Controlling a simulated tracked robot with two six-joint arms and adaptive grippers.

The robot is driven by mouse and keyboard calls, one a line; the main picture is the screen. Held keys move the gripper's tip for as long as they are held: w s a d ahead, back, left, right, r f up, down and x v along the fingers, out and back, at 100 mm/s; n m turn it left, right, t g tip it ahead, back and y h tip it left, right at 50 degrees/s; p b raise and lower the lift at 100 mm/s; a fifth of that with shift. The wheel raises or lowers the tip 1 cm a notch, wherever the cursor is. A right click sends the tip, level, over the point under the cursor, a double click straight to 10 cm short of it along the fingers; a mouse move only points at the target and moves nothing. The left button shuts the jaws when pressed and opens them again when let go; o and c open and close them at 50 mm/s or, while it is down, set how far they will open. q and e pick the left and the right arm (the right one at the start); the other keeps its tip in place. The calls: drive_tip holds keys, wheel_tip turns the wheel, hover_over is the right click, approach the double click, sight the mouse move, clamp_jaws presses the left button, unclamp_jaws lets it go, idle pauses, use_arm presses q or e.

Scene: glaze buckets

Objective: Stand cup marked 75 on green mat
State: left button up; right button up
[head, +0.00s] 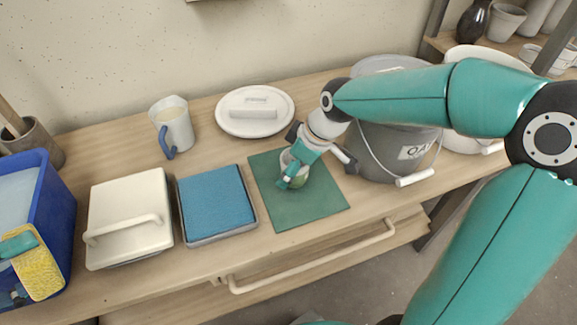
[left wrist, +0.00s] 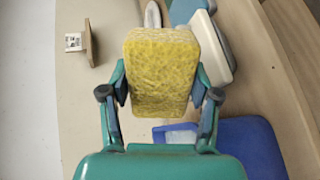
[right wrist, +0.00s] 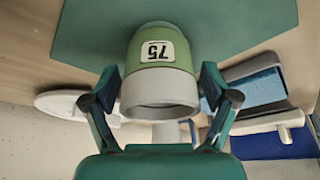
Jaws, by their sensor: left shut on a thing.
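The cup marked 75 (right wrist: 158,80) has a pale green body and a grey-white rim. In the head view the cup (head: 298,182) stands on the green mat (head: 325,205), partly hidden by my right gripper (head: 292,168). My right gripper (right wrist: 160,72) has its fingers on both sides of the cup, with a narrow gap showing at the tips, so it looks open around it. The mat (right wrist: 240,25) lies under the cup. My left gripper (left wrist: 160,75) is shut on a yellow sponge (left wrist: 160,85), over the blue bin at the left in the head view.
The blue bin (head: 62,215) stands at the far left. A white lidded box (head: 130,205), a blue pad on a tray (head: 215,200), a jug (head: 172,125) and a round lid (head: 285,110) are left of or behind the mat. A grey bucket (head: 375,165) stands close right.

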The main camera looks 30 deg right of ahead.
use_arm(q)
drive_tip(key=shift+r, duration=0.1)
use_arm(e)
drive_tip(key=shift+r, duration=0.1)
drive_tip(key=shift+r, duration=0.2)
use_arm(q)
wheel_tip(320, 180, up, 3)
drive_tip(key=p, duration=0.3)
use_arm(e)
drive_tip(key=v, duration=1.1)
drive_tip(key=shift+s+r, duration=0.15)
drive_tip(key=shift+r, duration=0.15)
drive_tip(key=shift+d, duration=0.15)
use_arm(q)
drive_tip(key=shift+s, duration=0.15)
use_arm(e)
drive_tip(key=shift+s+f, duration=0.1)
